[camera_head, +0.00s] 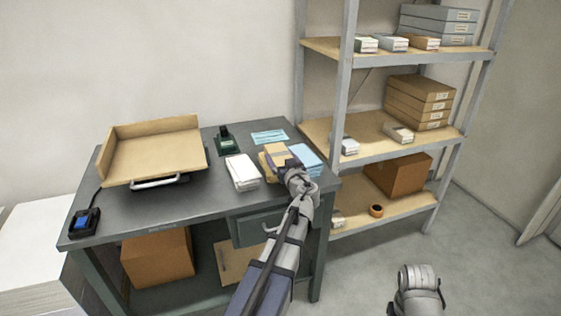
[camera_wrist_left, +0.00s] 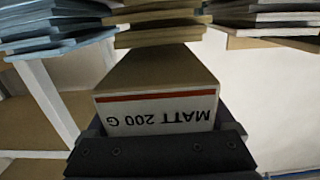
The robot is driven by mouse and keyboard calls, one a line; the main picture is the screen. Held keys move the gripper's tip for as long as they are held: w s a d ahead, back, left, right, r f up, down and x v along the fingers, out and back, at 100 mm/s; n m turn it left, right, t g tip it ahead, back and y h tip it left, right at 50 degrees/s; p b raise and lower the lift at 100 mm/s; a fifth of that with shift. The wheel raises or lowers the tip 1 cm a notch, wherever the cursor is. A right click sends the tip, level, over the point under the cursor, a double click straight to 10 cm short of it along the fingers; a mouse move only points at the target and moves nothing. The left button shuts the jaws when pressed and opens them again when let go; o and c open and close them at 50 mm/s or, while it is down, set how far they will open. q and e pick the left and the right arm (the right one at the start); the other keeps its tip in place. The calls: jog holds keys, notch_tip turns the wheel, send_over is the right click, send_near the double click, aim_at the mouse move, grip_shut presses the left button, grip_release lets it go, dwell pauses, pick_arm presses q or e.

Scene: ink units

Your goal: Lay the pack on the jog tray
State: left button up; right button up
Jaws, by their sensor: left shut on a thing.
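The jog tray (camera_head: 150,158) is a tan, raised-sided tray on a dark base with a metal handle, at the left of the table. My left gripper (camera_head: 289,166) is over the table's right part, well to the right of the tray. In the left wrist view its dark jaws (camera_wrist_left: 160,150) are shut on a tan pack (camera_wrist_left: 155,112) with a white label reading MATT 200 G, upside down, and a red stripe. A stack of tan packs (camera_wrist_left: 160,25) is just beyond the held pack. Part of my right arm shows at the lower right; its fingers are not visible.
White packs (camera_head: 242,172) and blue packs (camera_head: 306,158) flank the tan ones. A dark green device (camera_head: 226,142) and a blue sheet (camera_head: 269,137) lie behind. A switch box (camera_head: 85,221) sits at the front left corner. Shelving (camera_head: 343,80) with boxes stands right of the table.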

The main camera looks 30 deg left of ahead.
pick_arm(q)
jog(key=shift+f+b, duration=0.5)
jog(key=shift+b, duration=0.05)
jog(key=shift+f, duration=0.15)
jog(key=o, duration=1.6)
jog(key=shift+r, duration=0.3)
jog(key=shift+s+d+r+p, duration=0.35)
jog(key=shift+r+p, duration=0.15)
jog(key=shift+p, duration=0.15)
jog(key=v, duration=1.1)
jog(key=shift+s, duration=0.1)
